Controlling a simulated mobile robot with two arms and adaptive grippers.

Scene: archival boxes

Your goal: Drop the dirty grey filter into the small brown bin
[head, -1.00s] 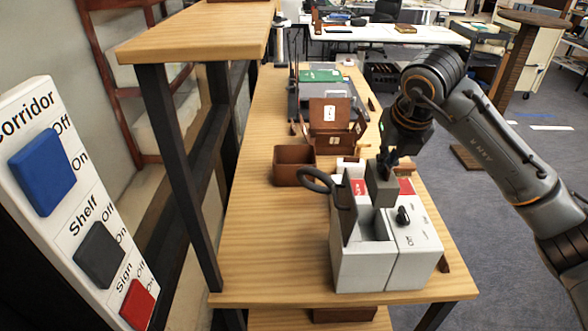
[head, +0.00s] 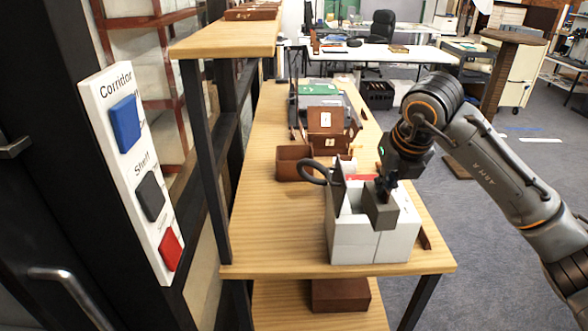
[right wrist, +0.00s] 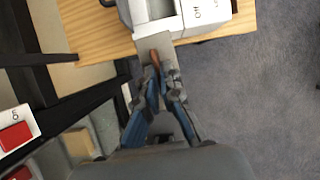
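My right gripper (head: 384,182) is shut on the dark grey filter (head: 381,212) and holds it by its top. In the head view the filter overlaps the front right part of the white unit (head: 352,242); whether they touch I cannot tell. The right wrist view shows the gripper fingers (right wrist: 160,70) close together, with a brown tab between them and the grey filter (right wrist: 155,43) beyond. The small brown bin (head: 286,164), an open box, stands on the wooden table behind and left of the unit. My left gripper is out of view.
The unit's open lid with a dark ring handle (head: 314,176) stands up between the unit and the bin. Brown boxes (head: 326,120) and a green-topped stack (head: 318,92) are farther back. The table's left strip (head: 262,220) is clear. A switch panel (head: 130,170) is at the left.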

